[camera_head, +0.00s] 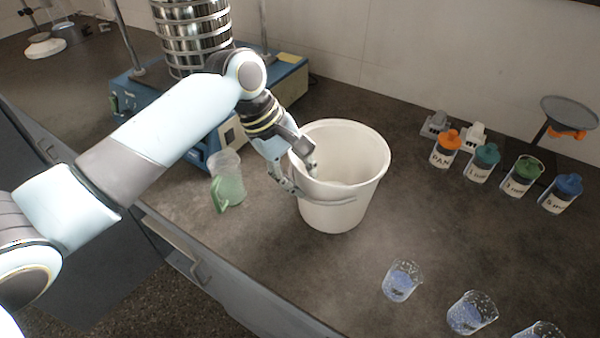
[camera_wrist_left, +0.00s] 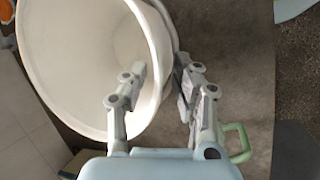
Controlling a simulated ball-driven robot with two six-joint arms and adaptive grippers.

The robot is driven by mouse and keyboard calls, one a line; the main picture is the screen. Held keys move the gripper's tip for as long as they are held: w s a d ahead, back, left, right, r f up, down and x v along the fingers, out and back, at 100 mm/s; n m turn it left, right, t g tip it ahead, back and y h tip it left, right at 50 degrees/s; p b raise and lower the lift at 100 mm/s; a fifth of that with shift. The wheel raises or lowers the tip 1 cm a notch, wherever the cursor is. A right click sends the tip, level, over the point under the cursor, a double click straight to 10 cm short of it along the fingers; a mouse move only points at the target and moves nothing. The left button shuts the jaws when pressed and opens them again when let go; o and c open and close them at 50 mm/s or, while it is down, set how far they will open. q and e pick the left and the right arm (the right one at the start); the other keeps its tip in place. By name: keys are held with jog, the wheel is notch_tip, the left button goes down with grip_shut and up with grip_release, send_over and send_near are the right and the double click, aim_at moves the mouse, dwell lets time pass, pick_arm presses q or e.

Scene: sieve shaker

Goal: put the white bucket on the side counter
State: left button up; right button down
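The white bucket (camera_head: 335,213) stands upright on the dark counter in the middle of the head view. My left gripper (camera_head: 298,180) is at the bucket's near-left rim, one finger inside the bucket and the other outside. In the left wrist view, the bucket (camera_wrist_left: 85,65) fills the upper left, and its wall lies between the two separated fingers of my left gripper (camera_wrist_left: 160,80). The gripper looks open around the wall; contact on both sides does not show. My right gripper is not in view.
A blue shaker (camera_head: 285,85) with a sieve stack (camera_head: 195,40) stands behind left. A green-handled jug (camera_head: 228,180) is close left of the gripper. Several capped bottles (camera_head: 445,150) stand at the right, clear cups (camera_head: 402,281) at the front right. Counter between bucket and bottles is clear.

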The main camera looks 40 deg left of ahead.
pick_arm(q)
jog(key=shift+r, duration=0.1)
jog(key=v, duration=1.2)
